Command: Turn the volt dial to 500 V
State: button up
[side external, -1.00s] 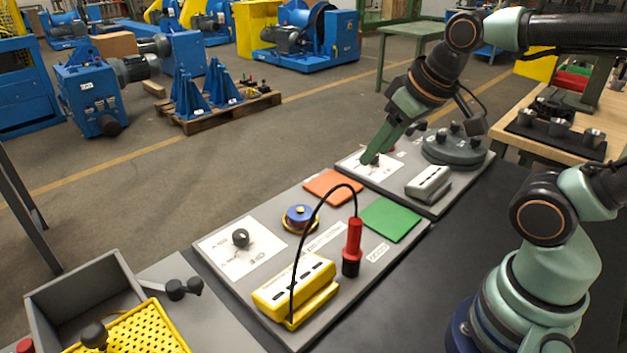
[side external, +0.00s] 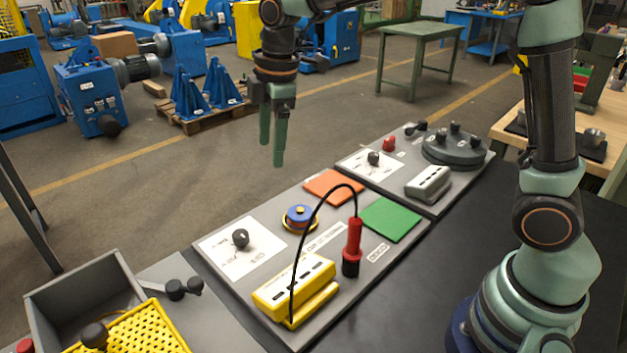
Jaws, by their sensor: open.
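A black knob (side external: 240,237) stands on a white dial plate (side external: 222,256) at the left of the near grey panel. A second dark knob (side external: 374,158) stands on a white plate (side external: 358,166) on the far grey panel. The lettering is too small to tell which is the volt dial or what either points at. My gripper (side external: 272,152) hangs in the air with its fingers pointing down, above and behind the near panel. It is open, with a narrow gap and nothing between the fingers, and is apart from both knobs.
A blue and yellow round part (side external: 299,218), orange pad (side external: 333,186), green pad (side external: 390,220), yellow block (side external: 295,287) and red probe (side external: 352,247) with an arching black cable share the near panel. A grey tray (side external: 75,297) stands at left.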

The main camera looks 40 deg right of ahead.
aim_at(240, 233)
jog(key=w+a+f+n+g, duration=0.2)
jog(key=w+a+f+n, duration=0.35)
jog(key=f+n, duration=0.2)
jog(key=shift+m, duration=0.35)
jog(key=f, duration=1.3)
jog(key=shift+s+a, duration=0.3)
jog(key=shift+a, duration=0.1)
jog(key=shift+r, duration=0.1)
grip_shut()
